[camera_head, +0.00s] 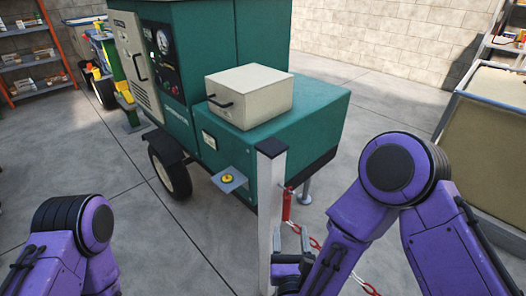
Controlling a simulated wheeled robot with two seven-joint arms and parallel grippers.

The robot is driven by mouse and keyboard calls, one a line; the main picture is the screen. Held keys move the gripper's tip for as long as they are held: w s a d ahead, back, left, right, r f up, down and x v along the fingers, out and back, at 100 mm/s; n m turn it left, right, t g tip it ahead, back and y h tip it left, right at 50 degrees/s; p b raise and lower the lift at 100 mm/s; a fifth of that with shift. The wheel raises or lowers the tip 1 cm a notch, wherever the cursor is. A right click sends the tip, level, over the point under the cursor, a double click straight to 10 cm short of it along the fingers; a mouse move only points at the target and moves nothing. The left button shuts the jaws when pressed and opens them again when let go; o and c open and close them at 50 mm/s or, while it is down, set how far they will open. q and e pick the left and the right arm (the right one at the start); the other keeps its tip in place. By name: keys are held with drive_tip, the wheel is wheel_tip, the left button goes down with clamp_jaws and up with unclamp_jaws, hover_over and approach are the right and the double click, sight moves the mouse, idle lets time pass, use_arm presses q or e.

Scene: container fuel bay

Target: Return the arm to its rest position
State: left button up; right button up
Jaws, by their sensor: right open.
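My right arm (345,225) is purple and comes in from the right, bent at a high elbow, its forearm running down and to the left. My right gripper (289,264) is dark, low in the picture beside a pale post (268,215); its jaws are open with nothing seen in them. The picture does not show clearly whether it touches the post. My left arm (75,245) shows only as a purple bent joint at the lower left; its gripper is out of view.
A green wheeled generator (315,125) stands ahead with a cream box (250,97) on top and a yellow button on a side plate (229,179). A red cylinder (287,205) and red-white chain (316,243) are by the post. Open floor (150,245) lies left.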

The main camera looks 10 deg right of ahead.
drive_tip(key=s+d+f+n+g+y+p, duration=0.1)
drive_tip(key=s+d+f+n+g, duration=0.25)
drive_tip(key=f+n, duration=0.65)
drive_tip(key=s+d+f+n+g+y+p, duration=0.1)
drive_tip(key=s+d+f+n+g+p, duration=0.25)
drive_tip(key=n, duration=1.25)
drive_tip(key=s+d+f+n+g+h+p, duration=0.1)
drive_tip(key=s+d+f+n+g, duration=0.1)
drive_tip(key=s+d, duration=0.4)
drive_tip(key=s+d+f+n+g+h, duration=0.2)
drive_tip(key=s+d+g, duration=0.3)
drive_tip(key=s, duration=0.4)
drive_tip(key=shift+d+f+n+g+p, duration=0.35)
drive_tip(key=shift+d+f, duration=0.2)
drive_tip(key=shift+d, duration=0.3)
drive_tip(key=shift+w, duration=0.1)
